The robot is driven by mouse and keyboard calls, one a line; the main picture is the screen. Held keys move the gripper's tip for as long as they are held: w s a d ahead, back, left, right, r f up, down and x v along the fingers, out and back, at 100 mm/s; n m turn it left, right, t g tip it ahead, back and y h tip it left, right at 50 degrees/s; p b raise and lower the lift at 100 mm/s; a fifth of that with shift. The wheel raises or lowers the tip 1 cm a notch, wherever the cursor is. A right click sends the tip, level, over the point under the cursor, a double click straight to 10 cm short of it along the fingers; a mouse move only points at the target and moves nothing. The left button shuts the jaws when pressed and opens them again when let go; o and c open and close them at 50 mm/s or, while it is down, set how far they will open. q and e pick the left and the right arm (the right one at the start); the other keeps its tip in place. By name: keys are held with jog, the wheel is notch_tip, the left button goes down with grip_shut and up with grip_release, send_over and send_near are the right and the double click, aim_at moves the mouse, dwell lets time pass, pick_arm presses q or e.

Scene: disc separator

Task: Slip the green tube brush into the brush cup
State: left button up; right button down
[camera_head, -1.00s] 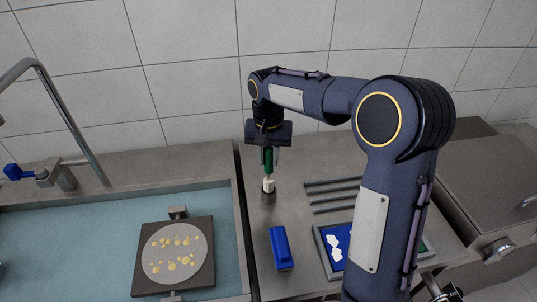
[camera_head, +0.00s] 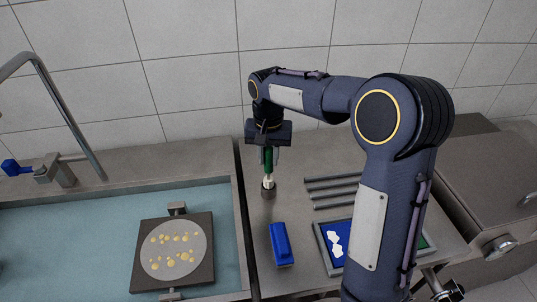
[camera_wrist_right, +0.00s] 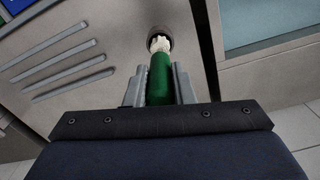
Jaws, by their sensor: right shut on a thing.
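My right gripper (camera_head: 268,148) is shut on the green tube brush (camera_head: 268,160) and holds it upright with the pale bristles (camera_head: 268,181) pointing down. The brush also shows in the right wrist view (camera_wrist_right: 160,78), between my right fingers (camera_wrist_right: 158,86). The brush cup (camera_head: 268,192) is a small dark grey cup on the counter; its rim shows in the right wrist view (camera_wrist_right: 170,36). The bristle end is at the cup's mouth, and its lower part seems to be inside the rim. How deep it sits is hidden. My left gripper is out of view.
A blue block-like object (camera_head: 281,245) stands in front of the cup. Several grey bars (camera_head: 334,192) and a blue tray with white pieces (camera_head: 322,240) lie to the right. A sink with a dark square plate and yellow-spotted disc (camera_head: 174,250) is on the left.

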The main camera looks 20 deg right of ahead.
jog(key=shift+f, duration=0.2)
jog(key=shift+f+b, duration=0.55)
jog(key=shift+f, duration=0.2)
jog(key=c, duration=1.1)
grip_release()
jog(key=shift+c, duration=0.2)
notch_tip(320, 180, up, 8)
jog(key=shift+f, duration=0.2)
jog(key=shift+r+p, duration=0.5)
jog(key=shift+r, duration=0.2)
notch_tip(320, 180, up, 3)
jog(key=p, duration=0.3)
